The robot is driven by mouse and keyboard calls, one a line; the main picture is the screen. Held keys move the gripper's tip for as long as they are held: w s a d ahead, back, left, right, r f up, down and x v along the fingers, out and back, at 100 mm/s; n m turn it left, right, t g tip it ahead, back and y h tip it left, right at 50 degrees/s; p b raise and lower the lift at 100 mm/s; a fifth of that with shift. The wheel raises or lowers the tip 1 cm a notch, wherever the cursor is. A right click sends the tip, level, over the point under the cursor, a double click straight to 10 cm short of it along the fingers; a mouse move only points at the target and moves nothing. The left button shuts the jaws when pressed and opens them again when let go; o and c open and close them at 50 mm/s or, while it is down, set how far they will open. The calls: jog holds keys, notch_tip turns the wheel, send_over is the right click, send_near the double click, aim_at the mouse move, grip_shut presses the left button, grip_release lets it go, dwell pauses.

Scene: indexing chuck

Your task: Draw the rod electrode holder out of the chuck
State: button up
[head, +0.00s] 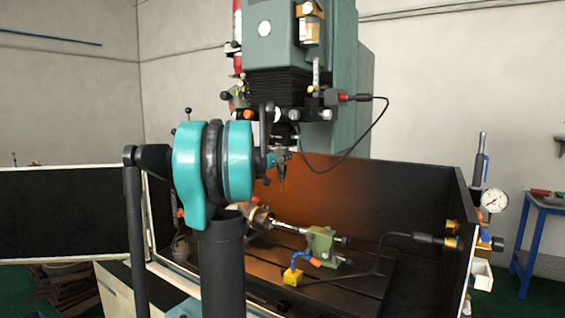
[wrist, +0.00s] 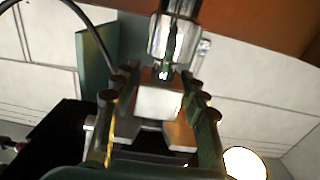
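The chuck (head: 285,139) hangs under the machine head, a dark round part. Below it a thin dark rod with a pointed end (head: 282,182) points down; it looks like the electrode holder's rod. My gripper (head: 278,160) is level with the holder, just under the chuck, and hides part of it. In the wrist view my gripper's two dark fingers (wrist: 160,88) stand on both sides of a bright pale block. A shiny metal cylinder (wrist: 172,38) shows at the fingertips. I cannot tell whether the fingers touch the holder.
The machine head (head: 285,55) rises above, with a loose black cable (head: 360,150) on its right. A dial gauge (head: 494,200) stands at right.

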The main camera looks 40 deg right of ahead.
grip_shut()
jog(key=v, duration=0.9)
dwell(2.2)
jog(key=shift+r, duration=0.1)
dwell(0.3)
jog(key=shift+v, duration=2)
